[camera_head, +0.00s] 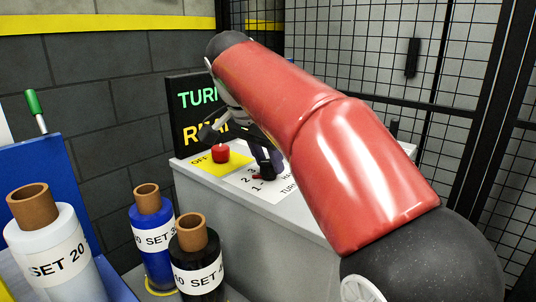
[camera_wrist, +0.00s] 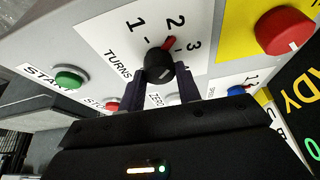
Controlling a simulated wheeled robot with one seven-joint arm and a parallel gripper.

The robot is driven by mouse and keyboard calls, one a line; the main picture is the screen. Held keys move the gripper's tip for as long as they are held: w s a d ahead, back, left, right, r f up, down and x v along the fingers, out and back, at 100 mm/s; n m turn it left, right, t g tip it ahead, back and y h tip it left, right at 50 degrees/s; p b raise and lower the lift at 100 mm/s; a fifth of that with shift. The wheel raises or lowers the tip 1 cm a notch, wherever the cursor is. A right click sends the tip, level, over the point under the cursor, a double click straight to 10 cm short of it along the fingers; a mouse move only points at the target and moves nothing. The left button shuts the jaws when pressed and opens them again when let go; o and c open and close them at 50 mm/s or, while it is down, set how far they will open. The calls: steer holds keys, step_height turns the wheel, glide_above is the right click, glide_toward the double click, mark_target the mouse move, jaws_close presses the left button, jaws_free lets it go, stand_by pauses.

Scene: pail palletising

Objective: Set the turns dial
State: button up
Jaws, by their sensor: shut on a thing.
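The turns dial (camera_wrist: 159,66) is a black knob with a red pointer on a white plate marked 1, 2 and 3. In the wrist view the pointer points at the 2. My gripper (camera_wrist: 160,74) is shut on the dial, one finger on each side of it. In the head view my gripper (camera_head: 264,160) is at the panel top, and my arm and fingers hide most of the dial.
A green start button (camera_wrist: 68,79), a small red button (camera_wrist: 112,105) and a blue knob (camera_wrist: 236,91) are nearby.

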steer(key=m+g, duration=0.1)
steer(key=m, duration=0.2)
steer(key=shift+w+a+m+h, duration=0.1)
steer(key=shift+m+h, duration=0.3)
steer(key=m+g, duration=0.1)
steer(key=m, duration=0.3)
steer(key=shift+g, duration=0.4)
steer(key=shift+m, duration=0.3)
steer(key=o, duration=1)
steer(key=shift+c, duration=0.2)
